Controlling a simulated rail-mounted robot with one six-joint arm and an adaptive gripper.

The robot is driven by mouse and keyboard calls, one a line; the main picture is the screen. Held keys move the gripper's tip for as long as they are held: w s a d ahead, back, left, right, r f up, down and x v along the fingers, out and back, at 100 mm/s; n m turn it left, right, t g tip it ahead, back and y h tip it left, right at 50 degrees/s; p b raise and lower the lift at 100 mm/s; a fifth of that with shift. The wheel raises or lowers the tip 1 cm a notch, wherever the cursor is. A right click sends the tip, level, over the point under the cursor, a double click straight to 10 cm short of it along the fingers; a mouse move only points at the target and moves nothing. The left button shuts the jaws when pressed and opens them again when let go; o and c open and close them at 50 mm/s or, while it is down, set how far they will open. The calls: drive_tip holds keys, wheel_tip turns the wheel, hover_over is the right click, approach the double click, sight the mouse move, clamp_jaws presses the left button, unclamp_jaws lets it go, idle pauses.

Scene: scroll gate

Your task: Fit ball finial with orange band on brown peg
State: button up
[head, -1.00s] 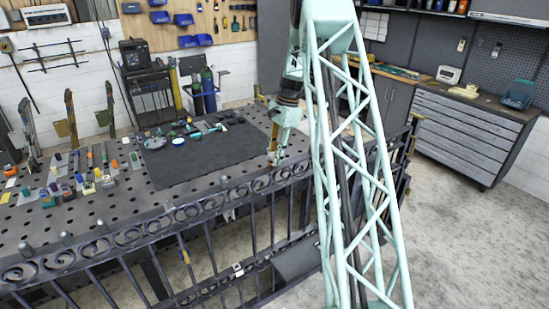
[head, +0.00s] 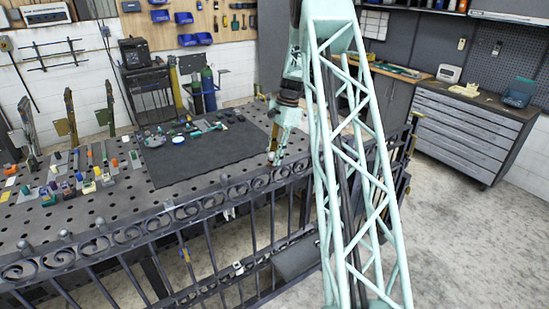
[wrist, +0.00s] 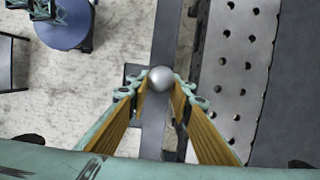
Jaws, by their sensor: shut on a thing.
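My gripper (wrist: 160,92) is shut on a smooth silver ball finial (wrist: 160,78), which sits between the fingertips in the wrist view. No orange band shows on the ball's visible top; its lower part is hidden. In the head view my gripper (head: 273,156) points down at the top rail of the scroll gate (head: 205,203), near its right part. In the wrist view the ball is over a dark grey bar. I cannot pick out the brown peg in either view, nor tell whether the ball touches anything below.
A perforated steel table (head: 95,205) lies behind the gate rail, with a dark mat (head: 200,160) holding several small parts. Colourful small parts stand on the table's left. Grey knobs (head: 65,235) rise along the rail's left. Open concrete floor lies to the right.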

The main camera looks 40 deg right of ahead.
drive_tip(key=shift+f, duration=0.1)
drive_tip(key=o, duration=1.2)
drive_tip(key=shift+c, duration=0.2)
drive_tip(key=v, duration=1.2)
idle(0.5)
